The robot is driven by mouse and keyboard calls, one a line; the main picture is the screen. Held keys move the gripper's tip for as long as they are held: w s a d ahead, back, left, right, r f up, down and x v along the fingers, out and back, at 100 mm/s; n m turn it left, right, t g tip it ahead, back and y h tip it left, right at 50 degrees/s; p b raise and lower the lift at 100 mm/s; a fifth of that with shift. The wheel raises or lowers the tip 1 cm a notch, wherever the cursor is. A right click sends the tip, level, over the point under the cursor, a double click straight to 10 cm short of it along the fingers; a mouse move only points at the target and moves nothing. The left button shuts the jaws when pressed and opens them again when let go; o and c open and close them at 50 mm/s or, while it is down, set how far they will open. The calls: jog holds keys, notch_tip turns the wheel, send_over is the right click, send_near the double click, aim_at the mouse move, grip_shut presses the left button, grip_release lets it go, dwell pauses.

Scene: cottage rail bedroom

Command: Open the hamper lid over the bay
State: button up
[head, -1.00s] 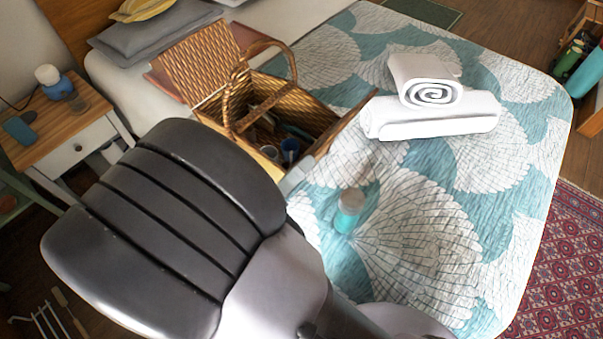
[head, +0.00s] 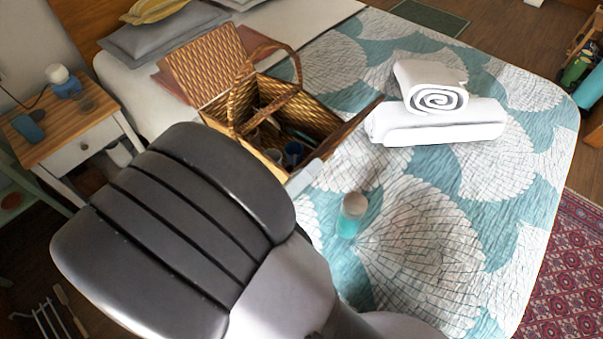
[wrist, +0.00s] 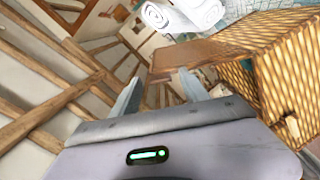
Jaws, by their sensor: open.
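The wicker hamper (head: 228,108) stands on the bed with its handle (head: 291,68) up. One lid (head: 203,62) stands raised at the back left. The other lid (head: 350,130) shows nearly edge-on at the right, swung up off the bay. The open bay holds a blue cup (head: 294,151) and other small items. In the wrist view the hamper wall (wrist: 285,65) is at right and a brown lid panel (wrist: 185,53) reaches left from it. My gripper (wrist: 160,85) is open, its fingers just below that panel; contact is unclear. In the head view my arm hides most of it.
Rolled and folded white towels (head: 437,120) lie right of the hamper on the bed. A nightstand (head: 75,118) is at left. The quilt (head: 440,230) at front right is clear.

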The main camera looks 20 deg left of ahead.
jog(key=p+v, duration=0.4)
jog(key=v, duration=1.3)
jog(key=shift+s+p, duration=0.2)
jog(key=shift+p, duration=0.15)
jog(key=shift+a+f, duration=0.1)
jog(key=w+d+r+m+g+h, duration=0.1)
jog(key=w+d+r+m+g, duration=0.15)
jog(key=d+g, duration=0.3)
jog(key=w+d+r+m+g, duration=0.1)
jog(key=w+d+g, duration=0.25)
jog(key=d, duration=0.35)
jog(key=w+d+r+m+g+h, duration=0.1)
jog(key=w+d+r+m+g, duration=0.15)
jog(key=d+g, duration=0.3)
jog(key=d+r+m+t+y, duration=0.3)
jog(key=d+r+m+y, duration=0.3)
jog(key=d+r+y, duration=0.2)
jog(key=d+y, duration=0.2)
jog(key=shift+t+y, duration=0.35)
jog(key=shift+y, duration=0.05)
